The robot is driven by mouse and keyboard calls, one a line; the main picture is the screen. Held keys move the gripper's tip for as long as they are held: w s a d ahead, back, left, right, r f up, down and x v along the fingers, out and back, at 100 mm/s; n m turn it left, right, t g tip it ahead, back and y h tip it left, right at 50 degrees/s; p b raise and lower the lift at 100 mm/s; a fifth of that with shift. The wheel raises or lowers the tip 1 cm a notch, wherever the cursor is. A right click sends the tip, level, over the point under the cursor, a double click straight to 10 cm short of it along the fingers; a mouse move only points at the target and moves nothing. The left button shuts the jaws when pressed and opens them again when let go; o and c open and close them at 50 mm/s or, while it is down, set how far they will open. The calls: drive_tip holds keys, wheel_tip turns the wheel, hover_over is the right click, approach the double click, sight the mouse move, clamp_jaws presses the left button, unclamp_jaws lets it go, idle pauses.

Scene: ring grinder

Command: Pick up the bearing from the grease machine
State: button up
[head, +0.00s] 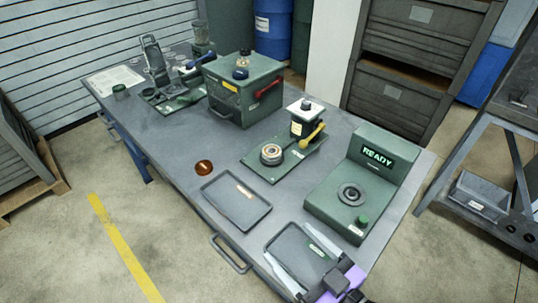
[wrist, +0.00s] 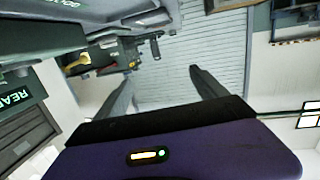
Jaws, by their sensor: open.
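A ring-shaped metal bearing (head: 271,154) sits on the left part of a low green base plate. On the same plate stands a dark unit with a white top and a yellow lever (head: 312,135); this looks like the grease machine (head: 286,163), though its label is too small to read. My gripper (head: 285,240) is at the near end of the table, above a tray, with its two fingers spread and nothing between them. It is well apart from the bearing. In the wrist view my gripper (wrist: 162,72) is also open and empty; I cannot make out the bearing there.
A green machine with a READY display (head: 377,155) stands right of the bearing. Two dark trays (head: 236,200) (head: 292,245) lie at the table's near side. An amber disc (head: 204,167) lies left of them. A green box with a red handle (head: 244,88) stands behind.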

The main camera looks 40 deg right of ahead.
drive_tip(key=w+d+m+h, duration=0.1)
drive_tip(key=w+d, duration=0.1)
drive_tip(key=w, duration=0.2)
drive_tip(key=w+d+h, duration=0.1)
drive_tip(key=w+d, duration=0.2)
drive_tip(key=w, duration=0.2)
drive_tip(key=m+g+h+b, duration=0.2)
drive_tip(key=m+g+h, duration=0.1)
drive_tip(key=m+g, duration=0.1)
approach(271, 150)
drive_tip(key=shift+w+a+r, duration=0.2)
drive_tip(key=shift+w+r, duration=0.05)
drive_tip(key=shift+r, duration=0.4)
drive_tip(key=shift+d+f+g, duration=0.2)
drive_tip(key=shift+f+g, duration=0.15)
drive_tip(key=shift+g, duration=0.05)
drive_tip(key=shift+w+d+f, duration=0.15)
drive_tip(key=shift+p+x, duration=0.7)
drive_tip(key=shift+x, duration=2.9)
drive_tip(key=c, duration=1.7)
